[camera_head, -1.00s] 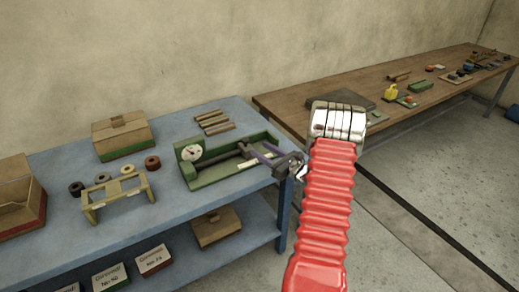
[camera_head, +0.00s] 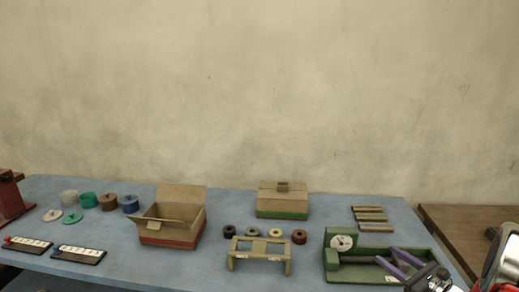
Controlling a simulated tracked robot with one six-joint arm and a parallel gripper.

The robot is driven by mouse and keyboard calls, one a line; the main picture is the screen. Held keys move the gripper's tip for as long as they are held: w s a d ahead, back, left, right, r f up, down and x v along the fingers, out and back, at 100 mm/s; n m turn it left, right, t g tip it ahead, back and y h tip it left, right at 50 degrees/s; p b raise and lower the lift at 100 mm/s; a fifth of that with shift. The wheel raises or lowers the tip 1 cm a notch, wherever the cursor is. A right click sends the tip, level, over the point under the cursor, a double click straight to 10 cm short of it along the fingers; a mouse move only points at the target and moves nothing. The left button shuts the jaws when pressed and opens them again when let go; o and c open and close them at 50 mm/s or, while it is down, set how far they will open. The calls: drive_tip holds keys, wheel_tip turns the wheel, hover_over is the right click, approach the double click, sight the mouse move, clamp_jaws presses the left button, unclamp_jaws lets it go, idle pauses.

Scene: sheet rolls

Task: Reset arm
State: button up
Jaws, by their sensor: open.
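My gripper (camera_head: 386,256) shows at the bottom right, with two purple fingers and a dark body. The fingers are apart with nothing seen between them. They point up and left over the right part of a green tray-like device (camera_head: 331,273) with a white dial (camera_head: 341,242) and a dark bar along it. I cannot tell how high the fingers are above it. My arm is mostly cut off at the right edge.
The blue table (camera_head: 215,270) bears an open carton (camera_head: 170,237), a closed box (camera_head: 282,202), a yellowish stand (camera_head: 259,255), several small rolls (camera_head: 300,236), wooden bars (camera_head: 371,220), coloured cylinders (camera_head: 108,202) and number strips (camera_head: 78,254). A brown table (camera_head: 455,235) stands at right.

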drive_tip(key=s+a+r+n+g+y, duration=0.1)
drive_tip(key=s+a+r+n+g, duration=0.3)
drive_tip(key=a, duration=0.6)
drive_tip(key=s+a+r+n+g+y, duration=0.1)
drive_tip(key=s+a+r+n+g, duration=0.15)
drive_tip(key=a+n, duration=0.5)
drive_tip(key=s+a+r+n+g+y, duration=0.2)
drive_tip(key=s+a+r+n+g, duration=0.15)
drive_tip(key=a, duration=0.75)
drive_tip(key=s+a+r+n+h, duration=0.2)
drive_tip(key=s+n+h, duration=0.2)
drive_tip(key=s+n, duration=0.3)
drive_tip(key=s+a+r+n+h, duration=0.2)
drive_tip(key=s+n+h, duration=0.3)
drive_tip(key=s+n, duration=0.3)
drive_tip(key=shift+s, duration=2.05)
drive_tip(key=shift+o, duration=0.3)
